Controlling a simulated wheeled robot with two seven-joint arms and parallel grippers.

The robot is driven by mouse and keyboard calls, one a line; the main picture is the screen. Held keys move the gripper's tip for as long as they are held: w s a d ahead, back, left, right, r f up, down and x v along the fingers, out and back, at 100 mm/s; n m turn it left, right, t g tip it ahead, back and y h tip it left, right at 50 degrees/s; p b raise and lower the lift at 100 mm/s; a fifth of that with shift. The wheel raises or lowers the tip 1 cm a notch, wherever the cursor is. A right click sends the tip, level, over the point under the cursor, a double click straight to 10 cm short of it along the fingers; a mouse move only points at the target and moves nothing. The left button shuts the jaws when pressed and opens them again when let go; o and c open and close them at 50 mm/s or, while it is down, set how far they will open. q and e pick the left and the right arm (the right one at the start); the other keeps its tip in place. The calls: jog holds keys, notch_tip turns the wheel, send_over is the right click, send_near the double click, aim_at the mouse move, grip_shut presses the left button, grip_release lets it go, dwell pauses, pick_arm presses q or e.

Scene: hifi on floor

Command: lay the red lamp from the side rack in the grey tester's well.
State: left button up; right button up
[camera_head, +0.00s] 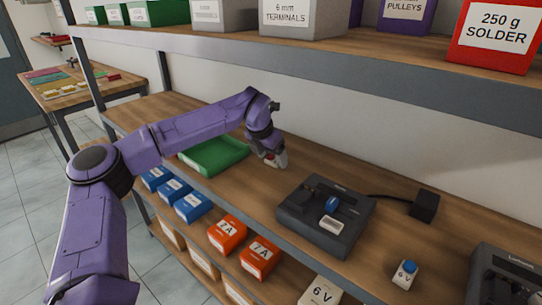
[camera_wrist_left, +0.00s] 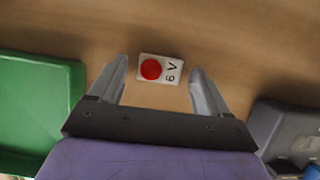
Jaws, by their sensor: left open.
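The red lamp (camera_wrist_left: 151,69), a round red top on a white base marked 6 V, lies on the wooden shelf in the left wrist view. My left gripper (camera_wrist_left: 160,78) is open, with its fingers on either side of the lamp and gaps at both sides. In the head view the left gripper (camera_head: 272,162) is low over the shelf, between the green tray and the tester, and mostly hides the lamp. The grey tester (camera_head: 300,222) stands to its right, with a blue round part and a white piece on top. My right gripper is not in view.
A green tray (camera_head: 213,155) lies to the left of the gripper. A blue-topped 6 V lamp (camera_head: 405,274) and a black adapter (camera_head: 424,205) are beyond the tester. Another dark device (camera_head: 505,275) stands at the lower right. An upper shelf (camera_head: 300,67) runs above.

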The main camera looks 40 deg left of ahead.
pick_arm(q)
jog(key=v, duration=0.7)
jog(key=shift+s+r+b, duration=0.2)
jog(key=shift+b, duration=0.1)
